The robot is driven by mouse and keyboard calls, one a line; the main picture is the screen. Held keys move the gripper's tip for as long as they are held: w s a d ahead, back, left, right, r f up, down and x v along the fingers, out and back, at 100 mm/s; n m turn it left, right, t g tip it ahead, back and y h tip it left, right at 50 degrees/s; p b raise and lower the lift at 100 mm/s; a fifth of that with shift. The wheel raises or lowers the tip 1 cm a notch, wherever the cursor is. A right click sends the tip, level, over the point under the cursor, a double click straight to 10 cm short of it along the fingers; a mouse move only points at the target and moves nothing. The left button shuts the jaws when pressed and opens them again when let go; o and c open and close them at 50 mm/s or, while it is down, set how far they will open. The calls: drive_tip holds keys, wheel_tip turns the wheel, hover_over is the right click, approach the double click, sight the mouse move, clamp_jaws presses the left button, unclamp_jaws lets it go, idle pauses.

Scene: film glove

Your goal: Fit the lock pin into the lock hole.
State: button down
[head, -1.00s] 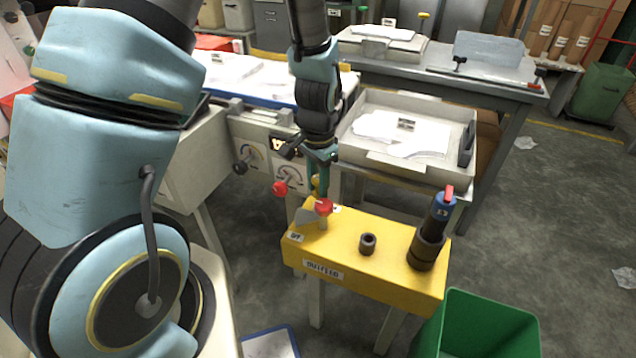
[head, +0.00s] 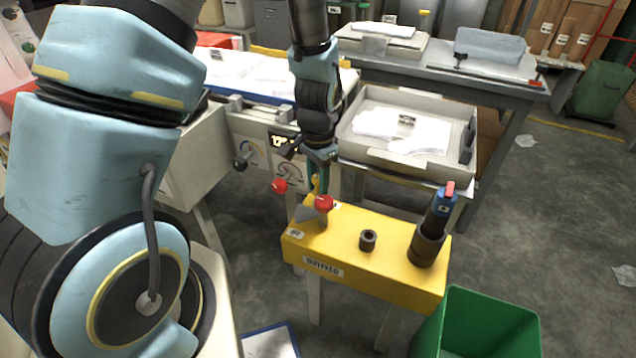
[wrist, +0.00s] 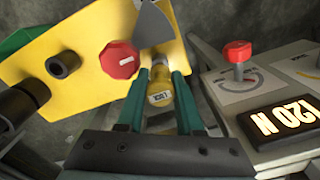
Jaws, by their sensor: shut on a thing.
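My gripper (wrist: 160,76) is shut on the yellow lock pin (wrist: 159,97), whose label shows between the teal fingers in the wrist view. In the head view my gripper (head: 320,178) is at the far left end of the yellow box (head: 350,262), with a little of the yellow pin (head: 316,183) showing. The pin is close to the box's edge. I cannot tell whether it touches the box. I cannot make out the lock hole; the pin and fingers may cover it.
The box carries a red knob (head: 323,202), a grey wedge (wrist: 155,24), a dark ring (head: 367,240) and a dark socket (head: 427,247) with a blue-handled tool (head: 444,203). A control panel (wrist: 262,88) with another red knob (wrist: 238,51) is close by. A green bin (head: 490,325) stands at right.

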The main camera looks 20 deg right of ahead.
drive_tip(key=shift+f+b, duration=0.35)
drive_tip(key=shift+f, duration=0.25)
drive_tip(key=c, duration=0.6)
unclamp_jaws()
drive_tip(key=shift+o, duration=0.6)
drive_tip(key=shift+s, duration=0.1)
